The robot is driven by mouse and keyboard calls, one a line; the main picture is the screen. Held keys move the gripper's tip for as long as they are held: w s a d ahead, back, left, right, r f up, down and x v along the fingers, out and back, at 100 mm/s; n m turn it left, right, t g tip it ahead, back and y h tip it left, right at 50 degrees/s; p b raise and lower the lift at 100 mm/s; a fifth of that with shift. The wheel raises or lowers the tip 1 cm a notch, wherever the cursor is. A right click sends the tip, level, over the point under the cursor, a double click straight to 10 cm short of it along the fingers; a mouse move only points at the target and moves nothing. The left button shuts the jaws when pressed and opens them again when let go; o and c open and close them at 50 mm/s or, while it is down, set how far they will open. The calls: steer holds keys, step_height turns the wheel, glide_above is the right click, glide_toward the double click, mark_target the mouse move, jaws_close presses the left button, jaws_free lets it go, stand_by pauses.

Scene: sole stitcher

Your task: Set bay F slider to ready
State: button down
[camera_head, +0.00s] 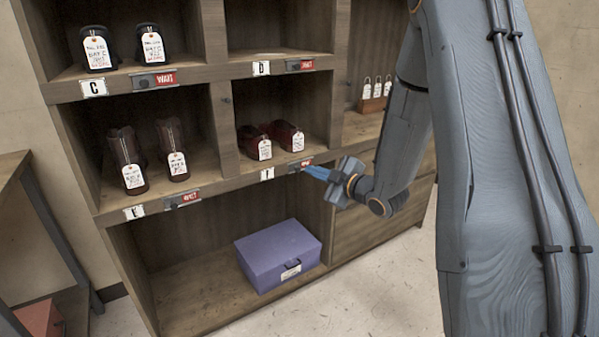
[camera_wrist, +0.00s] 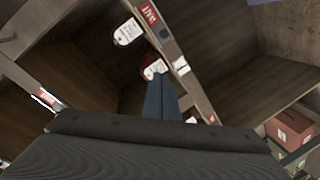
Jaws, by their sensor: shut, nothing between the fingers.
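The bay F slider (camera_head: 301,165) sits on the shelf edge below the dark red shoes (camera_head: 270,138), right of a white letter plate (camera_head: 267,174). Its red face is partly hidden by my gripper in the head view. In the wrist view a red label reading WAIT (camera_wrist: 149,14) shows on the rail, with a grey piece beside it. My gripper (camera_head: 306,170) is shut and empty, its blue fingertips at the slider's lower right in the head view. The fingers (camera_wrist: 158,84) also show in the wrist view, over the rail area. I cannot tell whether they touch the slider.
Bay C (camera_head: 94,87) and bay E (camera_head: 134,212) hold tagged shoes and have red-labelled sliders. Bay D (camera_head: 262,68) above is empty. A purple box (camera_head: 278,255) stands in the open bottom compartment. The floor (camera_head: 350,290) in front is clear.

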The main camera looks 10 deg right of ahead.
mark_target(298, 168)
steer(key=w+f, duration=0.1)
steer(key=w, duration=0.2)
steer(key=w+a+f, duration=0.1)
steer(key=w, duration=0.3)
steer(key=w+a+f, duration=0.1)
steer(key=w+f, duration=0.1)
steer(key=w, duration=0.1)
steer(key=shift+w+a, duration=0.1)
steer(key=shift+w, duration=0.05)
steer(key=shift+w+d+f, duration=0.15)
steer(key=shift+d+f, duration=0.1)
